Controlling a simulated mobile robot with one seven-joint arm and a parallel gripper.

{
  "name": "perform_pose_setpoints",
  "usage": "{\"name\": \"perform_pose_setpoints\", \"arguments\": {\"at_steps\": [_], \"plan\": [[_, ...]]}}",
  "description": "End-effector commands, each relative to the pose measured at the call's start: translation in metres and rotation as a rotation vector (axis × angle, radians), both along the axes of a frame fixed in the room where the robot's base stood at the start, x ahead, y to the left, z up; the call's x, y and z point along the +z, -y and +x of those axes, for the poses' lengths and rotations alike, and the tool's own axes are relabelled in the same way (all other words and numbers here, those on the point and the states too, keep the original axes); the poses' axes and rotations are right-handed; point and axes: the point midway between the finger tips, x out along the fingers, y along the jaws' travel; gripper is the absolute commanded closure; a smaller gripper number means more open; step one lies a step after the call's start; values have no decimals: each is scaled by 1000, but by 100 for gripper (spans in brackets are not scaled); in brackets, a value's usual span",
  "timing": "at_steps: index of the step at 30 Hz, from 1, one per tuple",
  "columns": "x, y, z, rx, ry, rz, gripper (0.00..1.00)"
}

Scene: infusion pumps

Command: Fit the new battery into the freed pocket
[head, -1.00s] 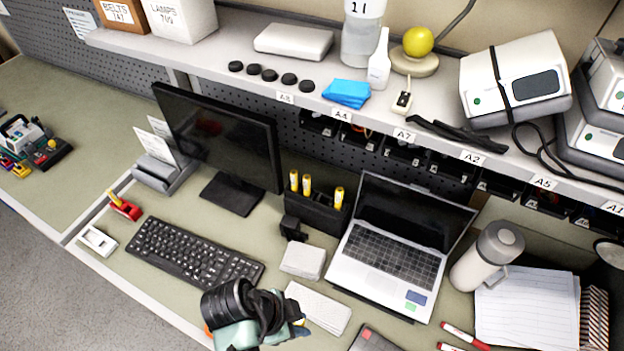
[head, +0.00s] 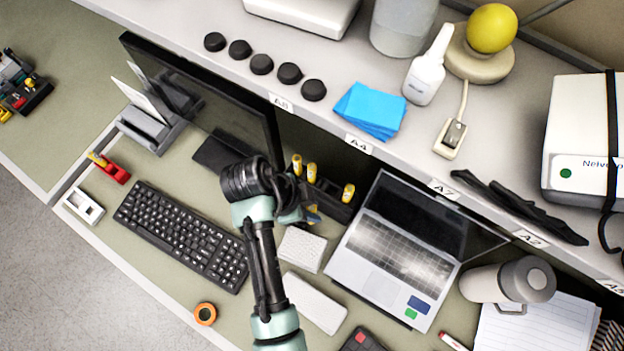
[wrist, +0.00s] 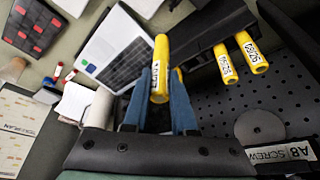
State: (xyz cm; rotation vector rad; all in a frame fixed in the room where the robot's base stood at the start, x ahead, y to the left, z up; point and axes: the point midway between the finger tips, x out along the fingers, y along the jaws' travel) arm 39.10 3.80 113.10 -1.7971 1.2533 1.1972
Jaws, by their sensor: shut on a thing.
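My gripper (head: 308,212) is shut on a yellow battery, seen between the blue fingers in the wrist view (wrist: 160,70); it has a white printed label. The black rack (head: 330,206) stands between the monitor and laptop. Three yellow cylinders stand in it in the head view: two close together (head: 304,170) at the left and one (head: 348,193) at the right, with a gap between. The wrist view shows two labelled cylinders (wrist: 242,58) in the rack. My gripper is close to the rack's front left. Its pocket openings are hidden, and I cannot tell whether the held battery touches the rack.
The laptop (head: 395,255) is right of the rack and the monitor (head: 200,100) left. The shelf edge (head: 360,145) overhangs behind. A red holder with a yellow cylinder (head: 110,168) and a white slotted box (head: 83,207) lie left of the keyboard (head: 183,232).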

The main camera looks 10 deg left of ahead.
Motion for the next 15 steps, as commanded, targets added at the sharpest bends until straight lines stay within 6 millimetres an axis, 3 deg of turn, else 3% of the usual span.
{"name": "perform_pose_setpoints", "arguments": {"at_steps": [15], "plan": [[-5, 13, 33, -2, 2, 1, 100]]}}
